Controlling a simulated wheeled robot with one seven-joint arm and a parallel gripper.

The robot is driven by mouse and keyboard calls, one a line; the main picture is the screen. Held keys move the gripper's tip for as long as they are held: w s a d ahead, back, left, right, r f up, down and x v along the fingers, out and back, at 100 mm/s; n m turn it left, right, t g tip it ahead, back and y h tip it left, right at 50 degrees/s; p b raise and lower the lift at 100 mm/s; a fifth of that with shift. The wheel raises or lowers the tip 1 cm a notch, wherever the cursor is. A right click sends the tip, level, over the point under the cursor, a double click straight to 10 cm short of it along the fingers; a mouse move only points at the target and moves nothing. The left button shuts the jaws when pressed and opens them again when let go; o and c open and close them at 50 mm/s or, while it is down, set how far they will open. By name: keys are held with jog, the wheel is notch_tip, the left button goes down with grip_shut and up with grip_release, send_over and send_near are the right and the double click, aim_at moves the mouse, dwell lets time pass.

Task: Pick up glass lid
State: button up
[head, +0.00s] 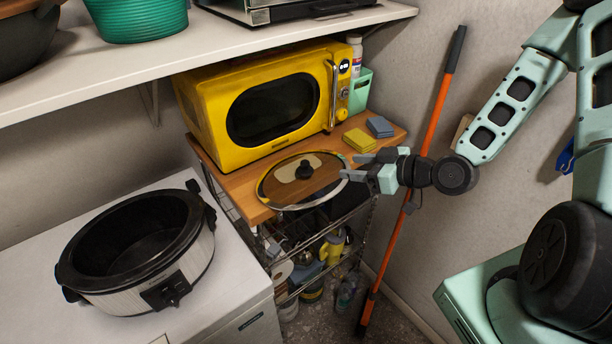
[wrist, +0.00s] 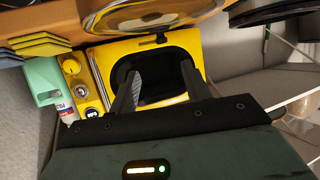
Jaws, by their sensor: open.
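The glass lid (head: 283,190) is round and clear with a metal rim and a black knob (head: 304,170) in its middle. It lies flat on the wooden shelf top in front of the yellow microwave, its front edge reaching past the wood's edge. In the wrist view the lid (wrist: 150,20) shows at the top, partly cut off. My gripper (head: 348,166) is open and empty, to the right of the lid, with its fingers pointing left toward the knob. In the wrist view its two fingers (wrist: 162,72) show against the microwave. I cannot tell its exact height above the lid.
The yellow microwave (head: 260,105) stands behind the lid. Yellow and blue sponges (head: 359,140) lie on the wood (head: 225,178) near my gripper. A black slow cooker (head: 140,245) without a cover stands on the white appliance (head: 35,318) at left. An orange pole (head: 432,140) leans at the right wall.

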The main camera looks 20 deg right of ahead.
aim_at(307, 163)
jog(key=b+x, duration=0.2)
jog(key=b, duration=0.1)
jog(key=b+x, duration=0.2)
jog(key=b, duration=0.2)
jog(key=shift+w+a+f, duration=0.1)
jog(key=shift+f, duration=0.3)
jog(key=x, duration=0.2)
jog(key=p+x, duration=0.1)
jog(key=x, duration=0.3)
jog(key=shift+w+a+r+p, duration=0.15)
jog(key=shift+w+r+p, duration=0.1)
jog(key=shift+p, duration=0.15)
jog(key=shift+w+a+f, duration=0.3)
jog(key=p+x, duration=0.1)
jog(key=x, duration=0.1)
jog(key=p+x, duration=0.2)
jog(key=shift+w+a+r, duration=0.15)
jog(key=shift+a, duration=0.15)
jog(key=shift+w+a+f, duration=0.15)
jog(key=shift+w+f, duration=0.15)
grip_shut()
